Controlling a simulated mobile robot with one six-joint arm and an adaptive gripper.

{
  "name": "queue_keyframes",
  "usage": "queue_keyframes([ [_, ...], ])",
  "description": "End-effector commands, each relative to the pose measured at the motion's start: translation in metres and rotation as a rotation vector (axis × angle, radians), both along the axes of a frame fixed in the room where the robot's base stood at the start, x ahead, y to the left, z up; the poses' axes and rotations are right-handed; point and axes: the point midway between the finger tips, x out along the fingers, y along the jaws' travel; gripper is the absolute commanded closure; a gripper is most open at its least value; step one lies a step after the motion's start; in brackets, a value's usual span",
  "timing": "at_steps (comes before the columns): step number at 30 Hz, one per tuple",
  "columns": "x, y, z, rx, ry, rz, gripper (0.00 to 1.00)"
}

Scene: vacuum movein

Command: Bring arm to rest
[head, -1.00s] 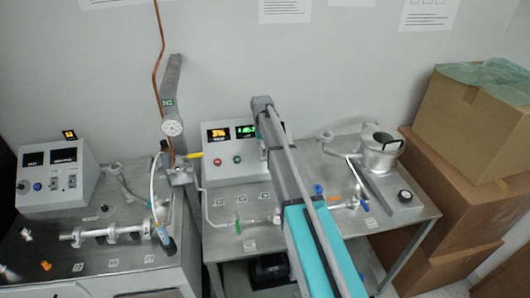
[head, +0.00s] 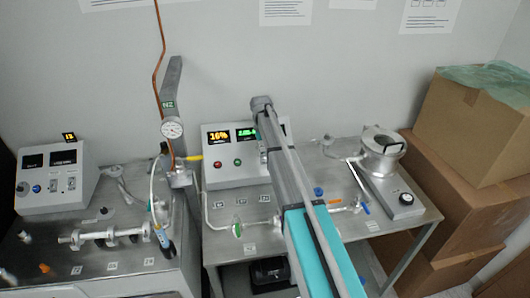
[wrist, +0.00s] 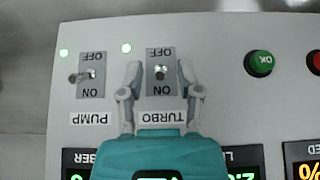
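My gripper (wrist: 160,70) is open and empty in the wrist view. Its two fingers stand apart on either side of the TURBO switch (wrist: 161,75) on the control box. I cannot tell whether they touch the panel. The PUMP switch (wrist: 86,76) is to the left. A green light glows above each switch. In the head view my arm (head: 290,185) reaches over the table to the control box (head: 218,172) and covers its right part. My gripper is hidden there.
A metal vessel (head: 382,165) stands on the right of the table (head: 345,235), with cardboard boxes (head: 460,140) beyond. A gauge on a post (head: 173,90) and a left bench (head: 130,265) with a second control box (head: 62,185) are to the left.

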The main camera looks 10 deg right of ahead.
Motion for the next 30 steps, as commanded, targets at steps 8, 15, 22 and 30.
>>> queue_keyframes([
  [8,0.000,0.000,0.000,0.000,-0.001,0.000,0.52],
  [15,-0.005,0.000,0.000,0.000,-0.005,0.000,0.52],
  [22,-0.044,0.000,-0.003,0.000,-0.043,0.000,0.52],
  [30,-0.136,-0.002,-0.008,0.000,-0.145,0.000,0.52],
])
